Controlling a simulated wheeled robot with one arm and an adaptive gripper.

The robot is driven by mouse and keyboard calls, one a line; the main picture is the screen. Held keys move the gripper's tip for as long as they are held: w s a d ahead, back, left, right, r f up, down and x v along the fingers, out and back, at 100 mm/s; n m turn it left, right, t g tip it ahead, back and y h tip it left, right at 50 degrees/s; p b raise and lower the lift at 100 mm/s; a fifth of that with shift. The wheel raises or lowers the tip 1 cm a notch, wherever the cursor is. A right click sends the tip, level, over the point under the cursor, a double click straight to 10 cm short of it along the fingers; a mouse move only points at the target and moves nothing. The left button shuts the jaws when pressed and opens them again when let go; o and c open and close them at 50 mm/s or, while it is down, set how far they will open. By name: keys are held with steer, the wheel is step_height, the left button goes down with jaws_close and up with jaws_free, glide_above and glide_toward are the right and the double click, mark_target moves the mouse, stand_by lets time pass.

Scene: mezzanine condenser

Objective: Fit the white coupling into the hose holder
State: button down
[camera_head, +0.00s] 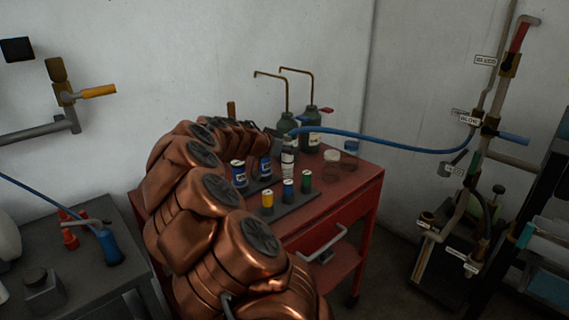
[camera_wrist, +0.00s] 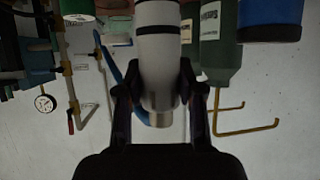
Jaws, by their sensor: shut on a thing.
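The white coupling (camera_wrist: 160,70), a white cylinder with dark bands and a metal end, stands between my gripper's fingers (camera_wrist: 160,95) in the wrist view, which looks upside down. My gripper is shut on it. In the head view the coupling (camera_head: 288,160) is roughly upright above the red cart, with my gripper (camera_head: 284,140) at its upper part, partly hidden by my arm. A blue hose (camera_head: 390,143) runs from near its top to the pipework at the right. I cannot clearly make out the hose holder; the coupling's lower end is hard to see.
The red cart (camera_head: 352,188) carries blue-labelled cans (camera_head: 239,174), a dark tray (camera_head: 290,207) with small coloured cylinders, green pump bottles (camera_head: 310,130) and jars (camera_head: 331,163). A grey bench (camera_head: 95,284) stands at the left. Pipes with valves (camera_head: 485,130) rise at the right.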

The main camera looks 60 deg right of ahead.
mark_target(284, 160)
steer(key=shift+f, duration=2.25)
steer(key=shift+f, duration=0.1)
steer(key=c, duration=0.7)
jaws_free()
steer(key=shift+r+p, duration=0.2)
steer(key=shift+p, duration=0.1)
steer(key=b+v, duration=0.2)
steer(key=v, duration=1)
steer(key=shift+s+f, duration=0.1)
